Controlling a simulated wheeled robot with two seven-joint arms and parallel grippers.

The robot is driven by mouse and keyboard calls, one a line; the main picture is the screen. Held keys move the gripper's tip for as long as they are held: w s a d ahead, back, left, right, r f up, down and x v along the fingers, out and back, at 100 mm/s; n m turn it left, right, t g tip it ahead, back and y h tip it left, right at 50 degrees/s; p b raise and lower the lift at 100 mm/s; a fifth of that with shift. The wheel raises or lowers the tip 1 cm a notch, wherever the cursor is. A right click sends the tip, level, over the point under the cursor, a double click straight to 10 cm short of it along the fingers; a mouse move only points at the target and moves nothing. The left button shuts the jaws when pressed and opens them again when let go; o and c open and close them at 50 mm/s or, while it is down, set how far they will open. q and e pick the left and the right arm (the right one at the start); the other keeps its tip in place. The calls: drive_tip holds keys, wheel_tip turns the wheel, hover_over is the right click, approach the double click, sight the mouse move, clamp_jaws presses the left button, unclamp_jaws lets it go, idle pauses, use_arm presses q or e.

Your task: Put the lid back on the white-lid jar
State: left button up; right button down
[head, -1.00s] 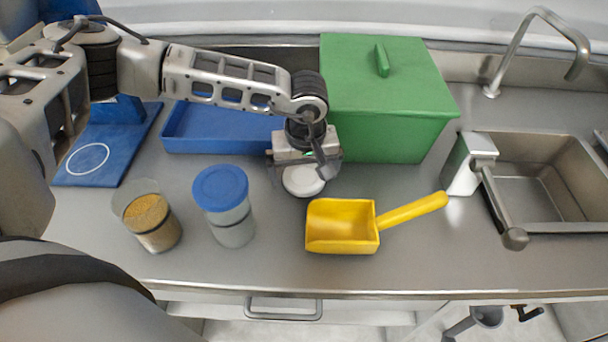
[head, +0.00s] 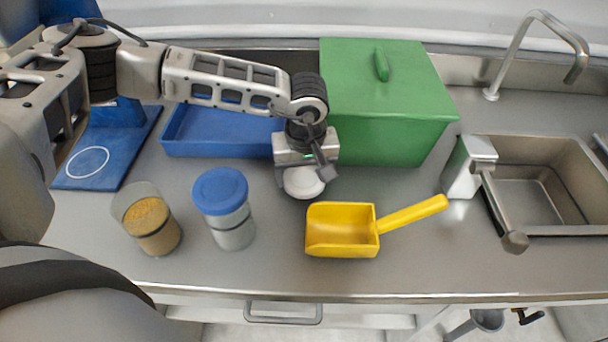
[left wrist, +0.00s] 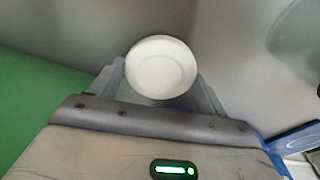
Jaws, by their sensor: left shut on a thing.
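The white lid (head: 304,183) is between the fingers of my left gripper (head: 305,172), which is shut on it. It also shows as a pale disc in the left wrist view (left wrist: 161,68), with a finger on either side. I cannot tell whether the lid still touches the counter. An open clear jar (head: 148,222), partly filled with tan grains, stands upright at the left front, well left of the gripper. A second jar (head: 225,208) with a blue lid stands between them. My right gripper is out of view.
A yellow scoop (head: 342,230) lies just in front of the gripper. A green lidded bin (head: 385,105) and a blue tray (head: 215,148) stand behind. A blue stand (head: 100,165) is at the left, a sink (head: 545,180) at the right.

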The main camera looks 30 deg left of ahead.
sight(304, 179)
use_arm(q)
wheel_tip(304, 179, up, 18)
drive_tip(key=b, duration=0.1)
drive_tip(key=shift+f+b, duration=0.15)
drive_tip(key=shift+b, duration=0.15)
idle(0.3)
